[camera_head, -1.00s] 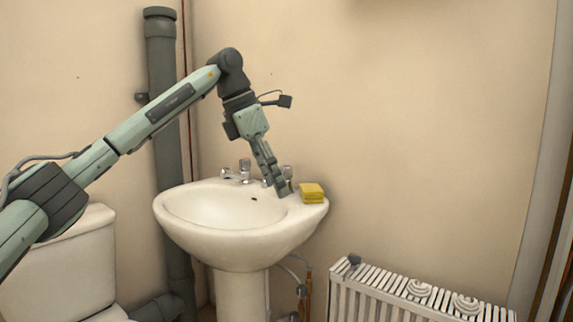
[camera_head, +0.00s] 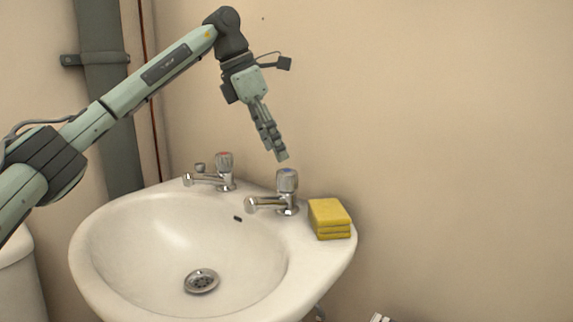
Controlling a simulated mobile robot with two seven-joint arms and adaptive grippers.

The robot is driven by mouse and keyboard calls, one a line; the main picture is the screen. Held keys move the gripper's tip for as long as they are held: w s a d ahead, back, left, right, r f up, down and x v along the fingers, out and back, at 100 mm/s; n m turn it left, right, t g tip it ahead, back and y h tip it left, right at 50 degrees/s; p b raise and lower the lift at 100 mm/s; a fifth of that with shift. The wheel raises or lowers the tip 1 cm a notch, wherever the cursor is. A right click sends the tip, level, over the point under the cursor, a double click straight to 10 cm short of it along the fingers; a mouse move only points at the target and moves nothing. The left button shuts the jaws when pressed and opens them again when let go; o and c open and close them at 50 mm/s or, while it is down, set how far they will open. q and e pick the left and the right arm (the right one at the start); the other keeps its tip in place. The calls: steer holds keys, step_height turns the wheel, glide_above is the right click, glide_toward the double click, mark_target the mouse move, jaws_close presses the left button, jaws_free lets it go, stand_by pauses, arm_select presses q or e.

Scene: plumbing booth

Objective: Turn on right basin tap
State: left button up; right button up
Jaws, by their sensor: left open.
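The right basin tap (camera_head: 287,190) is chrome with a blue-marked knob and stands upright at the back right of the white basin (camera_head: 95,245). Its spout points left over the bowl. The left tap (camera_head: 224,172), with a red-marked knob, stands further left on the back rim. My left gripper (camera_head: 282,157) is open and empty, pointing down just above the right tap's knob, seemingly a small gap away. Its fingers overlap from this angle, so the gap between them hardly shows. My right gripper is not in view.
A yellow sponge stack (camera_head: 331,219) sits on the rim just right of the right tap. A dark grey pipe (camera_head: 104,100) runs up the wall at left. Part of the white toilet (camera_head: 18,275) shows at lower left. The wall at right is bare.

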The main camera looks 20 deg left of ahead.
mark_target(286, 171)
arm_select(q)
steer(key=x, duration=0.7)
steer(key=shift+w+d+f, duration=0.15)
steer(key=shift+w+f, duration=0.05)
steer(key=shift+f, duration=0.05)
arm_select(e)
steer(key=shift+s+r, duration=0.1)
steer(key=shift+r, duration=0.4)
arm_select(q)
steer(key=c, duration=1.2)
steer(key=shift+o, duration=0.2)
